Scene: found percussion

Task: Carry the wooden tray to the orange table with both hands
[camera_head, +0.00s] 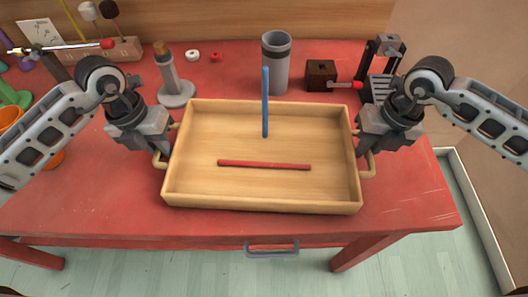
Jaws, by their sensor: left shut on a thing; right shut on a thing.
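The wooden tray (215,190) is a shallow light-wood box with a handle on each short side. It is over the front middle of a red table (75,205) and looks level; I cannot tell whether it touches the top. A red stick (264,165) lies flat in it. My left gripper (162,148) is shut on the left handle (159,161). My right gripper (363,147) is shut on the right handle (370,166). I see no table that is clearly orange.
Behind the tray stand a grey cylinder (275,65), a grey stand (173,82) with a round base, and a dark wooden box (321,74) with a crank. An orange cup (10,117) is at the left. A drawer handle (271,249) sticks out in front. Pale floor (200,272) shows in front.

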